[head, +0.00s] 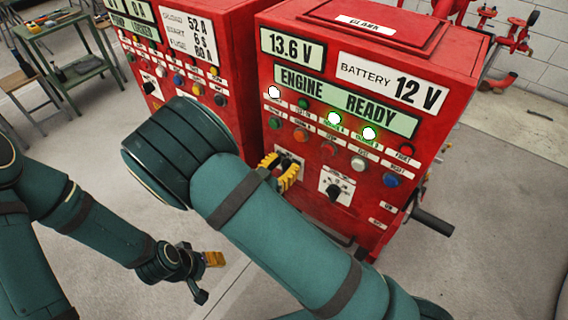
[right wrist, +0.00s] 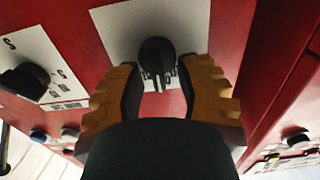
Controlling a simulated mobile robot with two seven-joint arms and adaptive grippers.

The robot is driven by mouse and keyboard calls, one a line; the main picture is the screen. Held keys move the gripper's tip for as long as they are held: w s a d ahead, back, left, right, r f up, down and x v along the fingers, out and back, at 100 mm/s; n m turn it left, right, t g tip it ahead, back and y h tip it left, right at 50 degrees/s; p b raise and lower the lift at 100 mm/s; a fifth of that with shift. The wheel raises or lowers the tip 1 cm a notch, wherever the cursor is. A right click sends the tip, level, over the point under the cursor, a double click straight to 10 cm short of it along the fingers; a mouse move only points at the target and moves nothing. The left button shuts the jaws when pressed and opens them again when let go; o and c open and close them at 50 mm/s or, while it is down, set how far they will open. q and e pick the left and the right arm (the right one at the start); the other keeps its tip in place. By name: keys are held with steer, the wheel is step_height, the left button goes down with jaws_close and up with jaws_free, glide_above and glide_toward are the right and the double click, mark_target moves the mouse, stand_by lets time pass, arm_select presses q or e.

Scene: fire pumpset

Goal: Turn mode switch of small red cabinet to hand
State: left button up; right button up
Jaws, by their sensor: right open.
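The nearer red cabinet (head: 385,235) reads "ENGINE READY" and carries two black rotary switches on white plates. My right gripper (head: 280,170) is at its left switch, which it mostly hides in the head view. In the right wrist view this black knob (right wrist: 157,55) sits on its white plate (right wrist: 115,25), between the tips of my open right gripper (right wrist: 160,85). Whether the fingers touch it I cannot tell. The other switch (head: 334,191) is in plain view; it also shows in the right wrist view (right wrist: 24,82). My left gripper (head: 207,262) hangs low, away from the cabinets.
A second red cabinet (head: 231,50) with its own switch (head: 149,88) stands close on the left. A dark handle (head: 432,221) sticks out from the nearer cabinet's right side. A green table (head: 65,45) and stools are at the far left. The floor at right is clear.

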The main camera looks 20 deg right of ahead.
jaws_close()
steer(key=shift+r+n+p, duration=0.15)
steer(key=shift+n+p, duration=0.45)
steer(key=shift+n, duration=0.2)
steer(key=shift+w+a+n+p, duration=0.1)
steer(key=shift+w+n+p, duration=0.1)
steer(key=shift+n+p, duration=0.75)
steer(key=shift+w+a+f+n+p, duration=0.15)
steer(key=shift+n+p, duration=0.25)
steer(key=shift+n, duration=1)
steer(key=shift+w+f+n+p, duration=0.15)
steer(key=shift+n+p, duration=0.2)
steer(key=shift+n, duration=1)
steer(key=shift+s, duration=0.1)
